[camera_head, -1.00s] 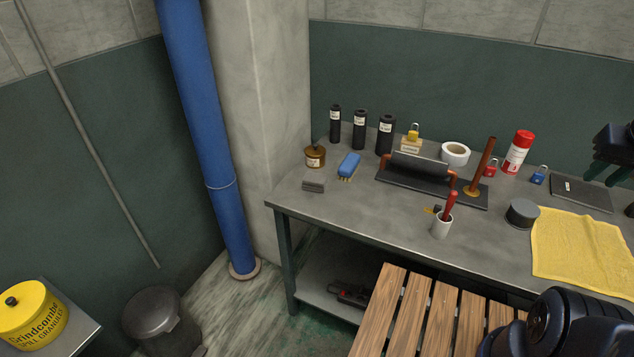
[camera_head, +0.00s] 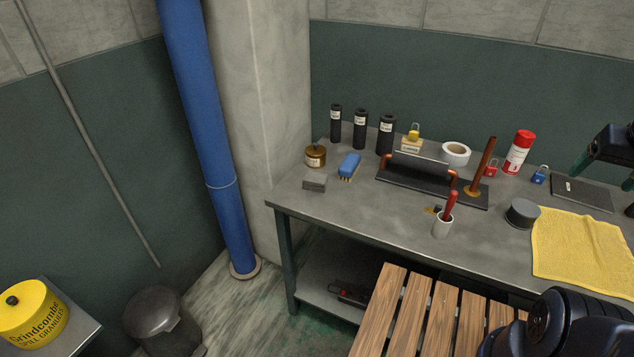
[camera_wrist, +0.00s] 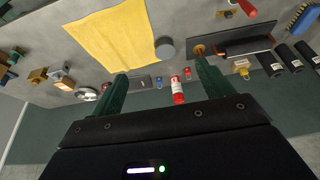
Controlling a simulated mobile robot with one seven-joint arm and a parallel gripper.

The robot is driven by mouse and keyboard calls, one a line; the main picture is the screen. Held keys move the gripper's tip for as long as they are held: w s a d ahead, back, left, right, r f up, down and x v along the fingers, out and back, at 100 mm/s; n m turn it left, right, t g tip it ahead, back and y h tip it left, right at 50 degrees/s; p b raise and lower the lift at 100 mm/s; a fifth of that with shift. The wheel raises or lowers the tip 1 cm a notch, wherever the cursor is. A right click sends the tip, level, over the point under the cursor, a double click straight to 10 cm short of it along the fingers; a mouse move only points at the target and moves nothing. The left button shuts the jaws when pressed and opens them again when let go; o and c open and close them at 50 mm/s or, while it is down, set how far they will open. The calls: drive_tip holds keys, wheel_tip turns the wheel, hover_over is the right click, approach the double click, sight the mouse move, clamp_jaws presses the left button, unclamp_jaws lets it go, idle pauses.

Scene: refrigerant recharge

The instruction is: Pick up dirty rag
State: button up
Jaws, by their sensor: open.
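A yellow cloth (camera_head: 580,250), the only rag-like thing I see, lies spread flat on the right part of the grey workbench (camera_head: 385,212). Its right end is cut off in the head view. In the wrist view the cloth (camera_wrist: 112,40) shows whole or nearly so at the upper left. My gripper (camera_wrist: 160,72) is open and empty, with its two green fingers apart. In the head view my gripper (camera_head: 603,172) is at the right edge, partly out of frame, above the back of the bench and apart from the cloth.
A dark round tin (camera_head: 522,213) touches or nearly touches the cloth's left edge. Behind the cloth are a dark flat pad (camera_head: 582,195), a blue padlock (camera_head: 540,175) and a red spray can (camera_head: 518,152). A slatted wooden surface (camera_head: 440,315) is in front.

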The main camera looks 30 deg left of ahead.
drive_tip(key=w+a+r+n+g, duration=0.15)
drive_tip(key=w+a+n, duration=0.65)
drive_tip(key=w+a, duration=1.15)
drive_tip(key=w+a+f+n+g, duration=0.1)
drive_tip(key=w+a+f+n, duration=0.15)
drive_tip(key=a, duration=0.75)
drive_tip(key=w+a+f+n+g, duration=0.1)
drive_tip(key=a+f+n, duration=0.25)
drive_tip(key=a, duration=0.75)
drive_tip(key=n+g, duration=0.1)
drive_tip(key=n, duration=0.5)
approach(315, 177)
drive_tip(key=shift+w+a, duration=0.1)
drive_tip(key=shift+w, duration=0.1)
drive_tip(key=shift+s+f, duration=0.1)
drive_tip(key=shift+f, duration=5.15)
drive_tip(key=c, duration=1.1)
drive_tip(key=shift+r, duration=0.15)
